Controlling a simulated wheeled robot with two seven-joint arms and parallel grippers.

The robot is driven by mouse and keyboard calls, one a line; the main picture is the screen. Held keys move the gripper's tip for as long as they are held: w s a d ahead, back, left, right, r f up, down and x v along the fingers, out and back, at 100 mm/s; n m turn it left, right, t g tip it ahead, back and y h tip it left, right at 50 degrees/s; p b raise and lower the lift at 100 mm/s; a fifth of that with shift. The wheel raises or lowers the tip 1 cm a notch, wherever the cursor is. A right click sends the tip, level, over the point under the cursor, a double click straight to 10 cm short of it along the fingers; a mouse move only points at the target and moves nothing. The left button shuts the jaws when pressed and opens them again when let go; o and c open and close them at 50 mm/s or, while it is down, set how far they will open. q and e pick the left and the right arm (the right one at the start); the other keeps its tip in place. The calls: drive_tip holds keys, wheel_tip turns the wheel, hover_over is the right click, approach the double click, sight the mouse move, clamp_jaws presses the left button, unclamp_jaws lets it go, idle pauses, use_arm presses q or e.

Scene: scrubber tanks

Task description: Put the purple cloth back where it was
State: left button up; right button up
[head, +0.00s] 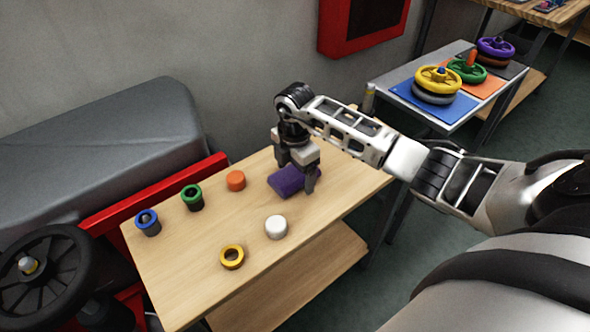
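The purple cloth (285,183) is a folded, block-like bundle near the far middle of the wooden table (190,275). My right gripper (297,177) points down at it from above. Its two fingers stand apart, one in front of the cloth and one behind it. I cannot tell whether they press on the cloth or only straddle it, or whether the cloth touches the table. My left gripper is not in view.
On the table are an orange disc (236,181), a green ring (192,198), a blue ring (148,222), a yellow ring (231,257) and a white cylinder (276,227). A side table (455,120) at right holds coloured handwheels. A grey scrubber tank (100,140) stands left.

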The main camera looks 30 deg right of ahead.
sight(295, 173)
wheel_tip(295, 173, up, 12)
drive_tip(key=shift+r, duration=0.2)
idle(0.4)
drive_tip(key=shift+a, duration=0.1)
